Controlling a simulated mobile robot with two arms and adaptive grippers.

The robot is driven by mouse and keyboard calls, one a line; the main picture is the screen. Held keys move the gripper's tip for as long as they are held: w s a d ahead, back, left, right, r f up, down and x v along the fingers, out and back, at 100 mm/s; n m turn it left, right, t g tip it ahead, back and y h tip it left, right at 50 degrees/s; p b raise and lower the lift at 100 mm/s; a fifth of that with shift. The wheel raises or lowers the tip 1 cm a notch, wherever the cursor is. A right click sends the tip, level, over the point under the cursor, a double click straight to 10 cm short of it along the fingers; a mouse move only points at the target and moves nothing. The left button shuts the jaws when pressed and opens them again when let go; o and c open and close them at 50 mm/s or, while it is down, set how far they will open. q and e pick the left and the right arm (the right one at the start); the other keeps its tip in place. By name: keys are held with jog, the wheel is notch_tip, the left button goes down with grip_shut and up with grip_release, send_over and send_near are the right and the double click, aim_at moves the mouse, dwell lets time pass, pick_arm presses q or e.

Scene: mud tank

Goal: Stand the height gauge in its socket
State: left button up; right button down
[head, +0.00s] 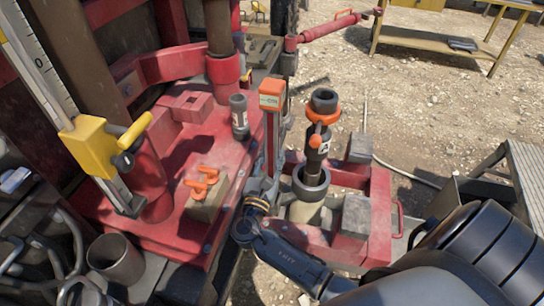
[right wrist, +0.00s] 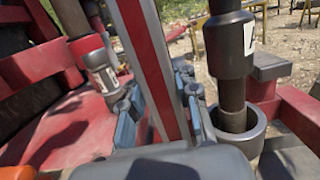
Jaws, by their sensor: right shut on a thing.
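The height gauge appears to be the narrow upright post (head: 270,125) with an orange head and red and white faces. My right gripper (head: 264,188) is shut on this post low down and holds it nearly upright. In the right wrist view the post (right wrist: 152,60) runs between the two fingers (right wrist: 160,110). Its foot is hidden by the gripper. A red block with a square opening (head: 190,105), possibly the socket, sits on the red deck left of the post, apart from it. My left gripper is not in view.
A dark tool with an orange collar (head: 320,130) stands in a round cup (head: 311,182) close right of the post. A grey canister (head: 239,115) stands close left. A yellow slider on a ruled mast (head: 90,145) and an orange-handled block (head: 205,200) are further left.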

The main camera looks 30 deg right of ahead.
aim_at(272, 175)
jog(key=shift+f+b, duration=1.95)
jog(key=shift+f, duration=0.05)
jog(key=shift+f+b, duration=0.65)
jog(key=shift+f, duration=0.3)
jog(key=shift+f+b, duration=0.35)
jog(key=shift+f, duration=0.25)
jog(key=c, duration=0.9)
grip_release()
jog(key=shift+f, duration=0.1)
jog(key=v, duration=1.2)
